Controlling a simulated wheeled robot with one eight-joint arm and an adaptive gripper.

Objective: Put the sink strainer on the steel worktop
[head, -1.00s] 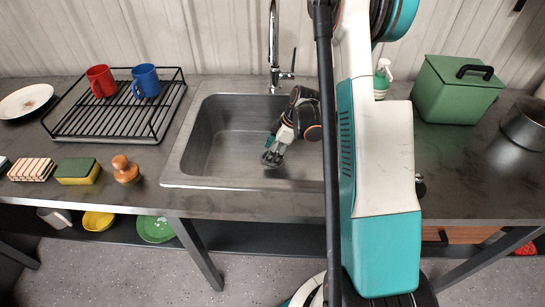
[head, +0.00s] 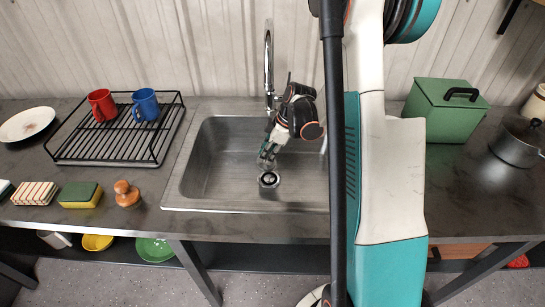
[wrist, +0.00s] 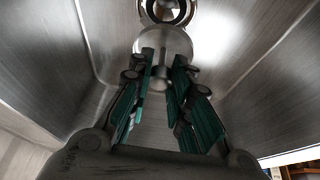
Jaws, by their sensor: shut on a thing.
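My gripper (head: 267,153) is inside the sink basin (head: 225,165), pointing down. In the wrist view, its green-padded fingers (wrist: 163,95) are shut on the knob of the sink strainer (wrist: 165,44), a round pale metal disc. The strainer is raised clear of the drain (head: 269,180), whose dark opening is uncovered; the drain also shows in the wrist view (wrist: 167,9). In the head view the strainer is too small to make out clearly at the fingertips. The grey worktop (head: 470,205) surrounds the sink.
Left of the sink are a drying rack (head: 108,155) with a red mug (head: 101,104) and a blue mug (head: 145,104), sponges (head: 80,194) and an orange-brown knobbed object (head: 126,193). The faucet (head: 268,65) stands behind my gripper. A green box (head: 445,110) stands right. The front right worktop is clear.

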